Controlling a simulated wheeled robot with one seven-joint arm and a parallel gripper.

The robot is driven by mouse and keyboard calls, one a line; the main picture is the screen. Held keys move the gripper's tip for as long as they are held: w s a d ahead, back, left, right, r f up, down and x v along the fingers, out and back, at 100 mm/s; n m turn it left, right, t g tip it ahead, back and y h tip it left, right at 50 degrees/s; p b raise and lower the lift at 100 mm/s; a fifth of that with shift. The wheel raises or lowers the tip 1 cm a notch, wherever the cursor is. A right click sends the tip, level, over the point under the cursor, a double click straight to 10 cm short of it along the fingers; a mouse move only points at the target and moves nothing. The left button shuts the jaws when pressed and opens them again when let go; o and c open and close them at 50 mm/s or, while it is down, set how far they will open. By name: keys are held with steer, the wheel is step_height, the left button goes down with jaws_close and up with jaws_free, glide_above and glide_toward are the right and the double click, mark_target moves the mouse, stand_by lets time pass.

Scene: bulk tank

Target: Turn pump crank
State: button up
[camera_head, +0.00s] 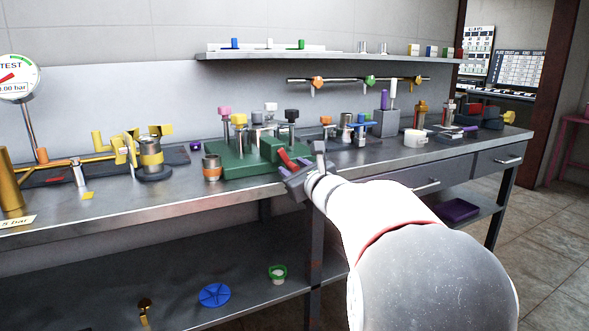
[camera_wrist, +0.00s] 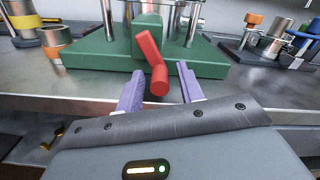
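The red crank (camera_wrist: 149,47) is a bent bar on the front of a green pump block (camera_wrist: 90,52). In the wrist view its lower end hangs toward my gripper (camera_wrist: 160,72). My gripper is open, with one purple finger on each side of the crank's lower end and visible gaps to both. I cannot tell how deep the crank end reaches between the fingers. In the head view the red crank (camera_head: 287,160) shows just left of my gripper (camera_head: 303,164), in front of the green block (camera_head: 225,162); my gripper partly hides the block's right end.
The grey bench (camera_head: 150,206) runs across the view, its front edge below my gripper. A copper-banded cylinder (camera_head: 212,168) stands left of the green block. Valves and fittings stand to the right. A wall shelf (camera_head: 330,55) and hook rail (camera_head: 350,80) are behind.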

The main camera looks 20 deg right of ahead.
jaws_close()
steer(key=shift+a+f+m+b, duration=0.1)
steer(key=shift+m+b, duration=0.2)
steer(key=shift+b, duration=0.05)
